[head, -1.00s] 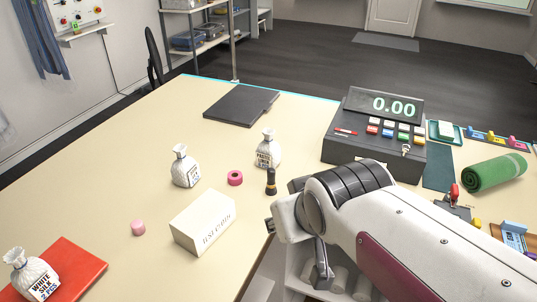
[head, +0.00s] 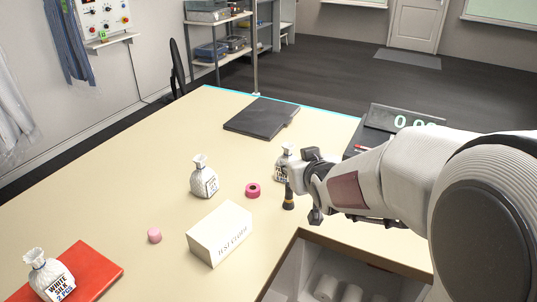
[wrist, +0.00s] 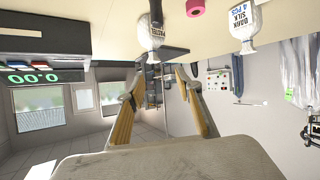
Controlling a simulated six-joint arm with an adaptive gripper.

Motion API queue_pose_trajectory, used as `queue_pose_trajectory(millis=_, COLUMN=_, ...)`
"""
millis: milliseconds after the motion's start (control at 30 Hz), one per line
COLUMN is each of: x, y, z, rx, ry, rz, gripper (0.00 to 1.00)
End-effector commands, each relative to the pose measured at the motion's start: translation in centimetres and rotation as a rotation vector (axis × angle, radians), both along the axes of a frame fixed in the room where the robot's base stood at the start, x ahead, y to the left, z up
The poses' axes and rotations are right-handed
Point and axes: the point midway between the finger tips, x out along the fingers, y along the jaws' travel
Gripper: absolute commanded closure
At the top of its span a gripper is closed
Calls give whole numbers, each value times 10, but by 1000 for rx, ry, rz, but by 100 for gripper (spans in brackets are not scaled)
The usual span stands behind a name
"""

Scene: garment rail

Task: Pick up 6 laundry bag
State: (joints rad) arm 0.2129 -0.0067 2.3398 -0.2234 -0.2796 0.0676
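Three white tied laundry bags stand on the table. The far bag (head: 283,168) is partly hidden by my gripper, and its count cannot be read. It shows in the wrist view (wrist: 151,37), near the fingertips but apart from them. The middle bag (head: 203,180) reads "DARK SILK 4 PCS" in the wrist view (wrist: 242,28). The near-left bag (head: 46,273) reads "WHITE SILK 2 PCS" and stands on a red folder. My gripper (wrist: 160,76) is open and empty, its fingers wide apart. In the head view it is just right of the far bag.
A dark-handled stamp (head: 288,198) stands right in front of the far bag, close to my gripper. A pink tape roll (head: 252,190), a white box (head: 220,233) and a pink cylinder (head: 154,235) lie nearby. A black folder (head: 260,118) lies behind. My arm covers most of the register (head: 375,118).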

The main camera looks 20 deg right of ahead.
Motion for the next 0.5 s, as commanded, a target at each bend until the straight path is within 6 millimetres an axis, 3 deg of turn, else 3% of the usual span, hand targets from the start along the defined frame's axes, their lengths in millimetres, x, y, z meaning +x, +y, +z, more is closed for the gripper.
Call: queue_pose_trajectory(millis=500, x=71, y=-30, z=-30, rx=7, ry=-212, rz=45, gripper=65)
